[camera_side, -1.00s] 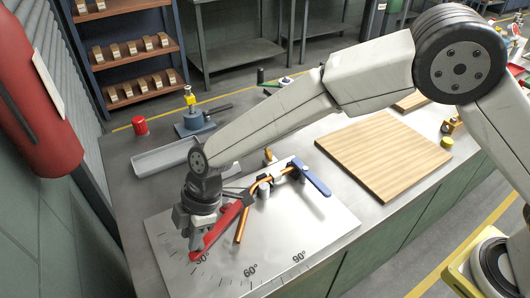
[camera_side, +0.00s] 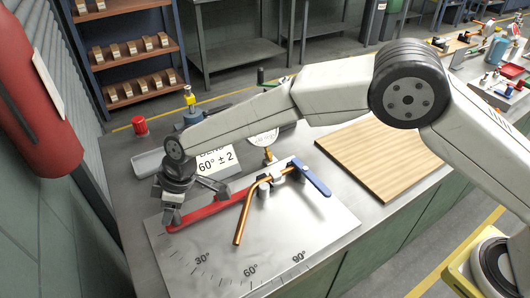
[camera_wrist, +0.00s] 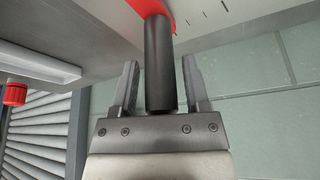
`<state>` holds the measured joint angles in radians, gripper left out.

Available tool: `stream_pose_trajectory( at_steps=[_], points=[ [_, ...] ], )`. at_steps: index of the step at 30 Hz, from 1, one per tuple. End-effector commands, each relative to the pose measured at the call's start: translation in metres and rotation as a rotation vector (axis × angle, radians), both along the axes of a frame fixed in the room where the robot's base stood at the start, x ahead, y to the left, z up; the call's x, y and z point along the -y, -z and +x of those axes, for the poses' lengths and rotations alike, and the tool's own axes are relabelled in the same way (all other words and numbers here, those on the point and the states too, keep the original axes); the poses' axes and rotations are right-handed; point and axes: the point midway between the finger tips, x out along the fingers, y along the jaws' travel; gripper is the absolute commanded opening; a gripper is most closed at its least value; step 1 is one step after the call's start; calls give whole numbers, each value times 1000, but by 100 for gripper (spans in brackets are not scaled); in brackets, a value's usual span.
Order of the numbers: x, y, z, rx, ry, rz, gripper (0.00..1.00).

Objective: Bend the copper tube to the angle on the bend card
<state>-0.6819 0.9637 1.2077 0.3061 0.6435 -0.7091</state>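The copper tube (camera_side: 243,222) is bent in the side view, one leg pointing to the front near the 60° mark, the other toward the blue lever (camera_side: 312,178). The bend card (camera_side: 215,162) reads "60° ± 2" and is partly hidden by my arm. The red bending lever (camera_side: 215,207) lies turned left, apart from the tube's front leg. My gripper (camera_side: 173,222) is at the lever's outer end. In the wrist view the black handle (camera_wrist: 160,65) stands between the fingers of my gripper (camera_wrist: 159,68), with a narrow gap on each side.
The angle plate (camera_side: 290,235) carries marks at 30°, 60° and 90°. A wooden board (camera_side: 380,155) lies right of it. A grey tray (camera_side: 148,163) and a red can (camera_side: 139,125) are at the back left. A red cylinder (camera_side: 30,110) hangs at the left wall.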

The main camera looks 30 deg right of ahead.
Motion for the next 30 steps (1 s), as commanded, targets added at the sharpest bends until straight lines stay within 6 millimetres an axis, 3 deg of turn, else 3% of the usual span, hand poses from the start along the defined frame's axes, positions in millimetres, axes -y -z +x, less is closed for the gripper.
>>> stream_pose_trajectory(
  at_steps=[30],
  points=[
    [5,-15,-3,1,-3,1,72]
  ],
)
